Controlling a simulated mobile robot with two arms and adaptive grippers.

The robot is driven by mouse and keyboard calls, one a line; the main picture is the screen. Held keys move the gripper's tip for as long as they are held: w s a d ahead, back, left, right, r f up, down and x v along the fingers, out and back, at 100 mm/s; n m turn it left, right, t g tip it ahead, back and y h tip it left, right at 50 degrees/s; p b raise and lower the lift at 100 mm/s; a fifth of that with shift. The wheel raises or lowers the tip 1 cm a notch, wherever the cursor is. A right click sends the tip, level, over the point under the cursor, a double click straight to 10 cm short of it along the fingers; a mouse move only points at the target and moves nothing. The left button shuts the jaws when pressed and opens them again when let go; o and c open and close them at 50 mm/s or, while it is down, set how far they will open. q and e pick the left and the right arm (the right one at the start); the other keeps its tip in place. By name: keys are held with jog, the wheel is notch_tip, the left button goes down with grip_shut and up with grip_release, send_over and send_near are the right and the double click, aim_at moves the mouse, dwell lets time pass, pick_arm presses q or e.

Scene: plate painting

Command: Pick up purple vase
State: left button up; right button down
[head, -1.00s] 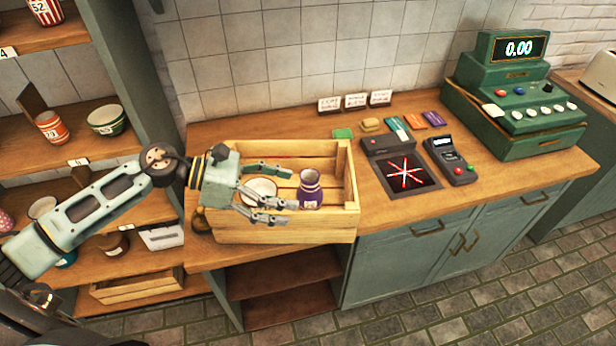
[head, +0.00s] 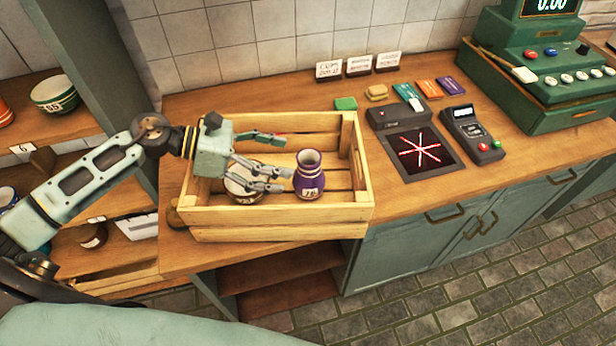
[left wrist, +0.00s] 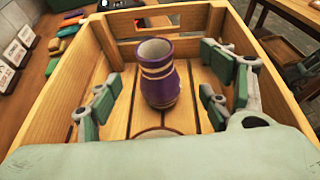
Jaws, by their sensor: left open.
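The purple vase (head: 309,177) stands upright in the wooden crate (head: 280,222) on the counter, with cream bands and a number label. My left gripper (head: 284,162) is over the crate, open, with its fingers pointing right at the vase. In the left wrist view the vase (left wrist: 159,74) stands ahead between the open fingers (left wrist: 158,98), apart from both. A white bowl (head: 243,186) sits in the crate below my left gripper, partly hidden by its fingers. My right gripper is not in view.
A scanner (head: 420,150), a card terminal (head: 472,133) and a green cash register (head: 540,75) stand right of the crate. Small cards and signs (head: 358,66) line the wall. Shelves with bowls (head: 54,94) are at left.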

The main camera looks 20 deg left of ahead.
aim_at(309, 176)
pick_arm(q)
jog(key=p+x, duration=0.1)
jog(key=x, duration=0.1)
jog(key=p+x, duration=0.2)
jog(key=x, duration=0.1)
jog(key=p+x, duration=0.1)
jog(key=x, duration=0.1)
jog(key=shift+w+a+f, duration=0.15)
jog(key=shift+w+f, duration=0.2)
jog(key=shift+w, duration=0.05)
jog(key=shift+f, duration=0.15)
jog(key=shift+d, duration=0.2)
jog(key=shift+c, duration=0.5)
jog(key=c, duration=1.5)
jog(key=shift+a, duration=0.1)
jog(key=shift+c, duration=0.7)
